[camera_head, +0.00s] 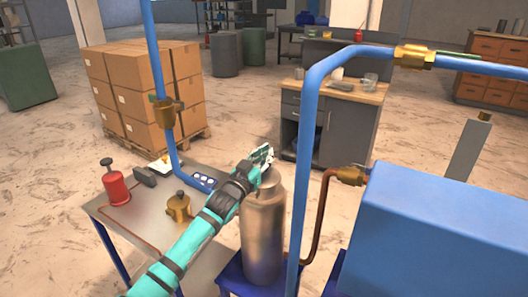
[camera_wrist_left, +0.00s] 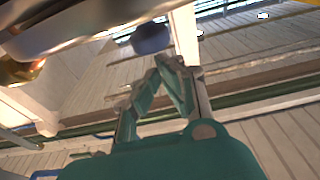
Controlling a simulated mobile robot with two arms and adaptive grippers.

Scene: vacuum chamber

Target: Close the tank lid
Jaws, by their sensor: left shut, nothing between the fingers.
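The tank is probably the grey-brown metal cylinder (camera_head: 263,235) standing upright on a blue stand, right of the table. Its rounded shoulder and narrower top show beside my left gripper (camera_head: 264,154), which partly covers them. I cannot make out a separate lid or tell whether it is open. My left gripper is at the height of the cylinder's top; I cannot tell whether it touches it. In the left wrist view my left gripper (camera_wrist_left: 165,68) has its fingers together with nothing between them. A dark blue rounded part (camera_wrist_left: 152,39) shows just beyond the fingertips. My right gripper is not in view.
A blue vertical pipe (camera_head: 305,180) stands just right of the cylinder, with a large blue box (camera_head: 440,235) beyond. A copper pipe (camera_head: 322,215) runs between them. The metal table (camera_head: 120,228) at left carries a red container (camera_head: 115,187) and a brass fitting (camera_head: 179,207).

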